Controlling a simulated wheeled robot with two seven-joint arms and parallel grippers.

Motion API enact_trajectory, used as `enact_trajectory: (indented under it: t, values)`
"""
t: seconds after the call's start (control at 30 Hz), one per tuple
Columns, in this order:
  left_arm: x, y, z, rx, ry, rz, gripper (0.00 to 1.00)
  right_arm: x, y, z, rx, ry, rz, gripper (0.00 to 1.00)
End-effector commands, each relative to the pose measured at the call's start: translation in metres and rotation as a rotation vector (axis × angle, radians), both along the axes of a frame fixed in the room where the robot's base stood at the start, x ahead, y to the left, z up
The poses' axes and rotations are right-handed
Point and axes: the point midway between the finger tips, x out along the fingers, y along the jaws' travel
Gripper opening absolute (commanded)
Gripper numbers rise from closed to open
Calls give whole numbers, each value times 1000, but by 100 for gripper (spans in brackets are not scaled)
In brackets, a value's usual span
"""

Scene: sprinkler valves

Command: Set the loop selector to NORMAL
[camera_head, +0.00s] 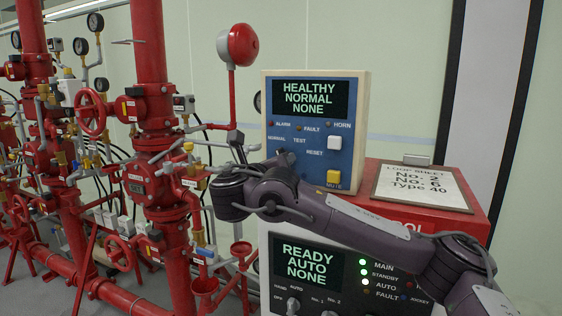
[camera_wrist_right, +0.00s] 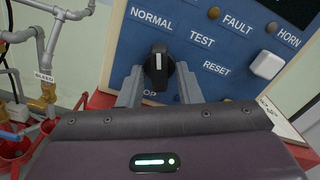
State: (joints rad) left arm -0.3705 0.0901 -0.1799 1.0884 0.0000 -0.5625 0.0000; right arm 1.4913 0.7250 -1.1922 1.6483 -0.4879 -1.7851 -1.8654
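The loop selector is a black knob with a white mark (camera_wrist_right: 158,64) on the blue panel, centred in the right wrist view. Its mark points up toward the NORMAL label (camera_wrist_right: 151,19), with TEST (camera_wrist_right: 201,40) to the right. The label below it is partly hidden. My right gripper (camera_wrist_right: 160,88) has one grey finger on each side of the knob's lower part, with small gaps showing; contact is not clear. In the head view the blue panel's display (camera_head: 309,98) reads HEALTHY, NORMAL, NONE. My right arm crosses in front of the panel's lower part. My left gripper is not in view.
A white reset button (camera_wrist_right: 268,65) is right of the knob. Below the panel stand a red cabinet (camera_head: 472,227) with a sheet on top and a lower controller with a display (camera_head: 306,263). Red pipes and valves (camera_head: 150,110) fill the left.

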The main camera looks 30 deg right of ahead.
Motion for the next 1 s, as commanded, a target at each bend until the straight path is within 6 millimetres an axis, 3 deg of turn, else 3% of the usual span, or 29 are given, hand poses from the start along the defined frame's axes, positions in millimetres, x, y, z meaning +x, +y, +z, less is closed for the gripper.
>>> enact_trajectory:
  t: [0.37,1.0]
  values:
    - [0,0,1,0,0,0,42,-1,2,1,2,-2,1,42]
    - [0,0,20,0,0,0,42,-38,45,1,3,-2,2,42]
